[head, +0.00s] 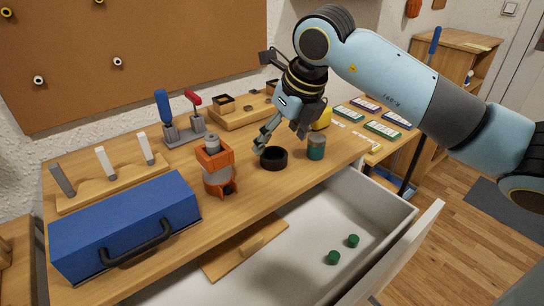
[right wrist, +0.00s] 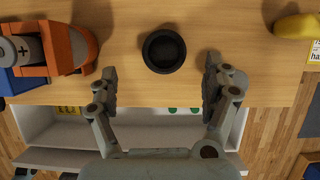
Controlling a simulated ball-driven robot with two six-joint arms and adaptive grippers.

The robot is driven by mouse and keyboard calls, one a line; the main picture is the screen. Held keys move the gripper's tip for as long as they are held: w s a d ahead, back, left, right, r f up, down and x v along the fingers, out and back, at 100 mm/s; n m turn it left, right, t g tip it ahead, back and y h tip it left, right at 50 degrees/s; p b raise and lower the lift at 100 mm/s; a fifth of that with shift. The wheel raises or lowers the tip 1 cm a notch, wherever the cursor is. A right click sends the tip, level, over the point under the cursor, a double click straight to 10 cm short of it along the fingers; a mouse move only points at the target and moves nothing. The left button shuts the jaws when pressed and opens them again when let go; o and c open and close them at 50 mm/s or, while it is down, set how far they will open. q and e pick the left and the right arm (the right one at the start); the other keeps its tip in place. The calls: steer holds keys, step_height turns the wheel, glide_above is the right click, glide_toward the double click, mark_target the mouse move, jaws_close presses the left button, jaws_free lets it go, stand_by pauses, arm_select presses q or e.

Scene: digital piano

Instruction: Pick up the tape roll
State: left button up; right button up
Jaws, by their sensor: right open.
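The tape roll (head: 274,165) is a black ring lying flat on the wooden worktop, near the front edge above the open drawer. In the right wrist view the tape roll (right wrist: 164,67) lies at the top centre, just beyond the line between the fingertips. My right gripper (head: 282,137) comes down from above, with its fingers apart and empty, close over the roll. In the right wrist view my right gripper (right wrist: 161,72) has one finger to each side of the roll, with a gap on both sides.
An orange and grey device (head: 218,170) stands left of the roll, and a teal and brown jar (head: 316,148) close to its right. A blue toolbox (head: 125,225) is at the left. The open white drawer (head: 300,225) holds two green pieces.

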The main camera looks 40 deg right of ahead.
mark_target(274, 150)
steer(key=shift+w+f, duration=0.2)
steer(key=shift+f, duration=0.15)
steer(key=x, duration=0.5)
steer(key=shift+d, duration=0.3)
steer(key=c, duration=0.6)
arm_select(q)
steer(key=shift+w+r, duration=0.1)
steer(key=shift+w, duration=0.45)
arm_select(e)
steer(key=c, duration=0.6)
